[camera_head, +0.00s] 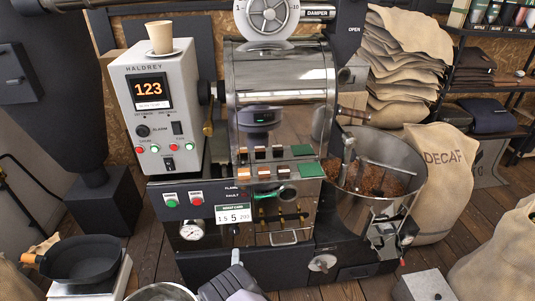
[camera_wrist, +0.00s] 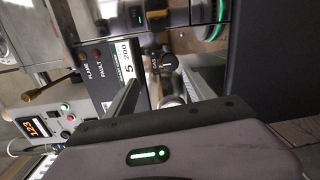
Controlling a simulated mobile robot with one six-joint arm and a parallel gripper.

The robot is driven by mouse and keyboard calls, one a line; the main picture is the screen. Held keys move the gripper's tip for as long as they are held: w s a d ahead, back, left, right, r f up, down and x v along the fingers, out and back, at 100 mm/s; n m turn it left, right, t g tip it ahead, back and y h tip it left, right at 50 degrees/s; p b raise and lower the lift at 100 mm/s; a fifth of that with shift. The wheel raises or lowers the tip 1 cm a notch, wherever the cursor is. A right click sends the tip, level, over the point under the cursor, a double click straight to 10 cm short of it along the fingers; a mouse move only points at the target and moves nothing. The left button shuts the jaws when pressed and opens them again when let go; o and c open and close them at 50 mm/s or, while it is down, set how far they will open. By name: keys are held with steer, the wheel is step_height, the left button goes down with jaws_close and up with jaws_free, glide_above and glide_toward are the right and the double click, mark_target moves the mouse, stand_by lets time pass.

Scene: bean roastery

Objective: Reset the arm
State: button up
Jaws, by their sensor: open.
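My gripper (camera_wrist: 162,80) shows in the wrist view with its two fingers spread apart and nothing between them. Its dark body with a green light fills the bottom of that view. The fingers point toward the front panel of the roaster, near the white number card (camera_wrist: 128,62); I cannot tell the exact gap. In the head view, grey parts of my arm show at the bottom edge, below the roaster's front panel (camera_head: 205,200). The fingertips are not clear there.
The steel roaster drum (camera_head: 280,75) stands ahead, with a control box (camera_head: 150,105) bearing a paper cup (camera_head: 160,37) at left. A round cooling bin (camera_head: 378,205) with beans is at right. A dark pan (camera_head: 82,260) and a steel bowl (camera_head: 160,292) stand front left.

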steer(key=w+d+r+m+g+h, duration=0.1)
steer(key=w+d+r+m+g, duration=0.15)
steer(key=w+r+m, duration=0.6)
steer(key=w+d+r+m+g+h, duration=0.1)
steer(key=w+d+r+m, duration=0.25)
steer(key=r, duration=1.05)
steer(key=s+d+r+m+g+y, duration=0.1)
steer(key=s+d+r+m, duration=0.15)
steer(key=r, duration=0.45)
steer(key=s+d+r+m+g, duration=0.1)
steer(key=s+d+r+m, duration=0.15)
steer(key=r, duration=0.35)
steer(key=s+d+r+m+g, duration=0.3)
steer(key=s+d+r, duration=0.5)
steer(key=s, duration=0.4)
steer(key=s+d+m+g, duration=0.1)
steer(key=s+d+m, duration=0.1)
steer(key=s, duration=0.9)
steer(key=s+d+m+g, duration=0.2)
steer(key=s+d+m, duration=0.1)
steer(key=s, duration=0.8)
steer(key=shift+s+d+f, duration=0.15)
steer(key=shift+s+d, duration=0.05)
steer(key=shift+d, duration=0.55)
